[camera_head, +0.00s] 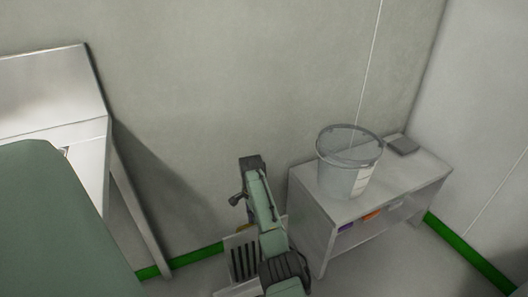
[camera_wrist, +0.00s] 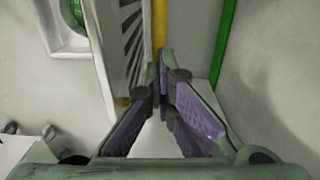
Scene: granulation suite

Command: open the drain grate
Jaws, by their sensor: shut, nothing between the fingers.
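The drain grate (camera_head: 243,258) is a pale plate with dark slots, low beside my arm in the head view. It looks tilted up from the floor there, with a pale flat piece below it. In the wrist view the slotted grate (camera_wrist: 132,42) is at the upper middle, just left of my fingers. My gripper (camera_wrist: 164,62) is shut and empty, its purple-padded fingers meeting at the tips. Whether the fingertips touch the grate, I cannot tell. My gripper is not clearly visible in the head view.
A clear bucket (camera_head: 348,165) stands on a low shelf unit (camera_head: 309,217) at right, with a dark flat object (camera_head: 401,145) behind it. A steel table (camera_head: 75,134) is at left. A yellow bar (camera_wrist: 160,18) runs beside the grate. Walls close in behind.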

